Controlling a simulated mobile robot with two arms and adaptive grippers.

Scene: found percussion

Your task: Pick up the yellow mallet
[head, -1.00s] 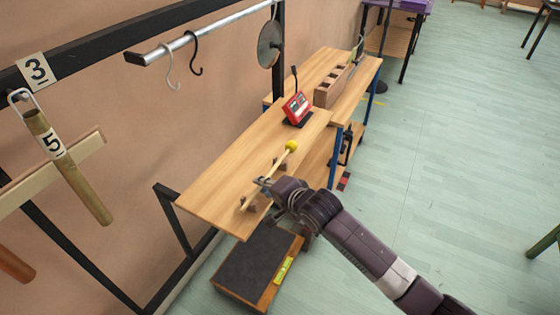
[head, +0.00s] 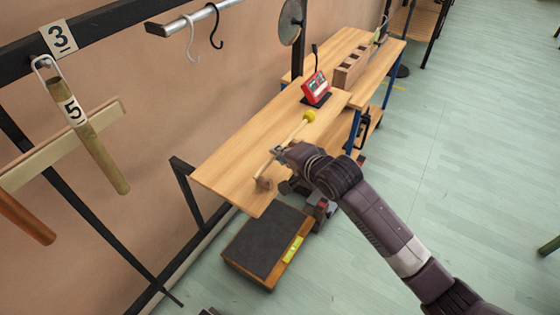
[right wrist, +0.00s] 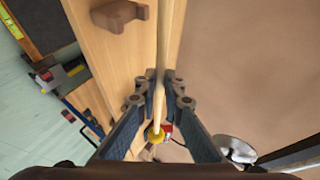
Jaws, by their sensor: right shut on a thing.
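The yellow mallet has a round yellow head (head: 309,116) and a pale thin handle (head: 298,130). My right gripper (head: 280,150) is shut on the handle over the near part of the wooden table (head: 225,165). The head end points away toward the red device. In the right wrist view the handle (right wrist: 164,50) runs between the two fingers (right wrist: 160,95), with the yellow head (right wrist: 156,135) beyond them. The handle seems a little above its brown rest block (head: 264,183), which shows beside it in the wrist view (right wrist: 118,17). My left gripper is out of view.
A red device (head: 316,88) and a wooden box with compartments (head: 351,67) stand farther back. Hooks (head: 216,30) and a metal disc (head: 291,22) hang from a rail along the wall. A dark-topped low box (head: 262,240) lies on the floor.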

